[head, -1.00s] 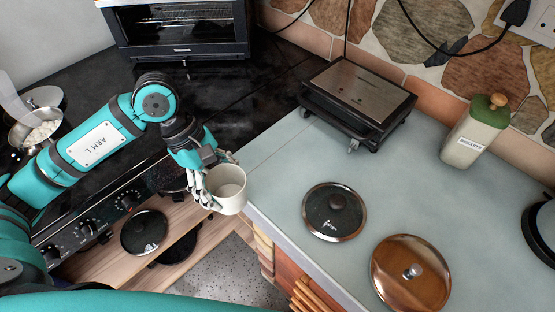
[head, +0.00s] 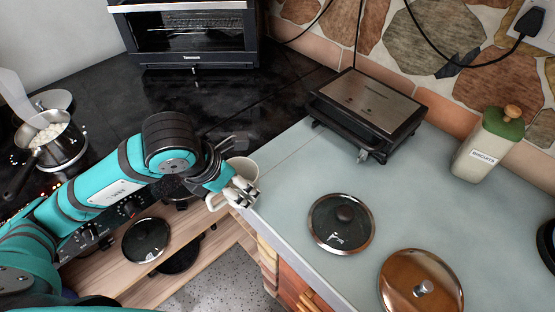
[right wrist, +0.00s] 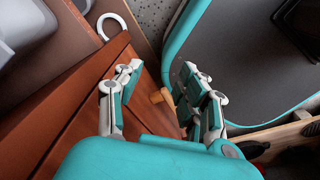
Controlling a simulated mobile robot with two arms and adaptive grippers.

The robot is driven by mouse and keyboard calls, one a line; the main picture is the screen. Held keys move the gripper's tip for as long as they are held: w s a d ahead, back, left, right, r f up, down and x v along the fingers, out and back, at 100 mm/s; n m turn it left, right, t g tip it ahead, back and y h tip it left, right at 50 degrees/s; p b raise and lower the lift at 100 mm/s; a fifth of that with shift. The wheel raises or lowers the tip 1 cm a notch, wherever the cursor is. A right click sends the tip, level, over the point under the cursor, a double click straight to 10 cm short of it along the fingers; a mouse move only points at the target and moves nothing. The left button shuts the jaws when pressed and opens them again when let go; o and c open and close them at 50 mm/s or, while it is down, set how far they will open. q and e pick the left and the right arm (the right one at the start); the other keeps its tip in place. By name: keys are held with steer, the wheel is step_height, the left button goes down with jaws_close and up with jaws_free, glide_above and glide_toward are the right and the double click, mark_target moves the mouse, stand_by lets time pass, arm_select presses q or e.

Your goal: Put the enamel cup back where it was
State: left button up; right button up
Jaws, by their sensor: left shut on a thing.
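The white enamel cup (head: 243,166) shows in the head view at the left edge of the pale counter, close to the dark hob. My left gripper (head: 241,190) is shut on it, with the fingers across its near side. The fingers hide much of the cup; its far rim and part of its handle show. I cannot tell whether its base touches the counter. My right gripper (right wrist: 160,80) is in the right wrist view, its fingers apart with nothing held, above wooden drawer fronts.
The pale counter (head: 290,190) holds a dark lid (head: 342,235), a copper lid (head: 405,272), a contact grill (head: 370,103) and a biscuits tin (head: 485,150). A toaster oven (head: 193,38) stands behind the black hob (head: 200,100). A pot (head: 50,145) is at the far left.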

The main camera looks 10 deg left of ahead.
arm_select(q)
steer(key=w+d+p, duration=0.1)
steer(key=w, duration=0.3)
steer(key=w+d+p, duration=0.1)
steer(key=w+d, duration=0.1)
steer(key=w, duration=0.2)
steer(key=w+d+f+p, duration=0.1)
steer(key=w+d, duration=0.1)
steer(key=w, duration=0.2)
steer(key=shift+w+d+p, duration=0.1)
steer(key=shift+d+p, duration=0.15)
steer(key=shift+p, duration=0.15)
steer(key=shift+w+d+f, duration=0.1)
steer(key=shift+f, duration=0.05)
step_height(320, 180, down, 3)
steer(key=shift+f+p, duration=0.2)
steer(key=shift+p, duration=0.55)
steer(key=o, duration=0.9)
steer(key=shift+f, duration=0.1)
steer(key=shift+c, duration=0.2)
steer(key=o, duration=0.5)
steer(key=shift+o, duration=0.2)
steer(key=b+v, duration=0.2)
steer(key=v, duration=1)
